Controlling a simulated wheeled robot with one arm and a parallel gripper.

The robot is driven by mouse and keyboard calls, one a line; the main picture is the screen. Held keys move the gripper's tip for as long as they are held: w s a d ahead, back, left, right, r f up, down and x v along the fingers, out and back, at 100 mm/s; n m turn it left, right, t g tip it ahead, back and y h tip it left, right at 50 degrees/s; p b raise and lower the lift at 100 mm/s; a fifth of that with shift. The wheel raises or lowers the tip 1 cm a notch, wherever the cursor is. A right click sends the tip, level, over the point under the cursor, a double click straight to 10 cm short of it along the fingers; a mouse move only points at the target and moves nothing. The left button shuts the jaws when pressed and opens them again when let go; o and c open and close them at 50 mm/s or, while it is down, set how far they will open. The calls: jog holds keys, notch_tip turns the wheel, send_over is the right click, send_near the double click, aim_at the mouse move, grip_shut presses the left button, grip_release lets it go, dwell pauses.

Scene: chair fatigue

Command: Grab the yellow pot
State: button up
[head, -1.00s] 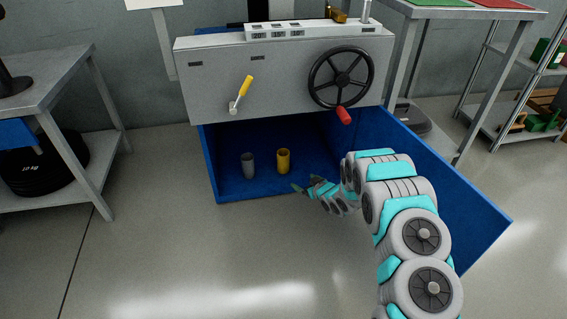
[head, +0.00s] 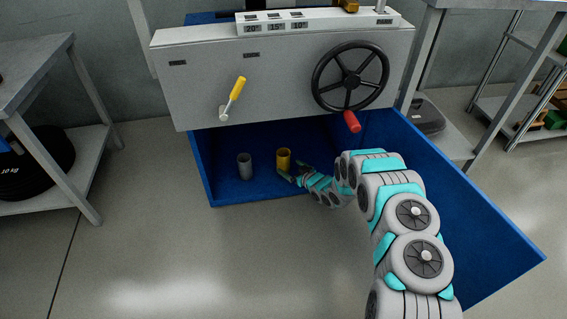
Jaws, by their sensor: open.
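The yellow pot (head: 283,157) is a small upright cylinder standing on the floor of the blue compartment under the grey machine panel. A grey pot (head: 244,166) of similar size stands upright to its left. My gripper (head: 288,173) is low inside the compartment, just to the right of the yellow pot and in front of its lower part, its fingers pointing left. It is open and holds nothing. Part of the pot's base is hard to see near the fingertips, and I cannot tell whether they touch it.
The grey panel (head: 190,95) overhangs the compartment, with a yellow-handled lever (head: 236,90) and a black handwheel (head: 318,82). A blue side wall (head: 475,200) stands to the right of my arm. Metal tables flank the machine. The front floor is clear.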

aim_at(287, 166)
jog(key=shift+a+b+x, duration=0.25)
jog(key=shift+b+x, duration=0.05)
jog(key=shift+x, duration=2.3)
jog(key=shift+s+r, duration=0.1)
jog(key=shift+s, duration=0.05)
jog(key=c, duration=1.5)
jog(key=shift+r, duration=0.1)
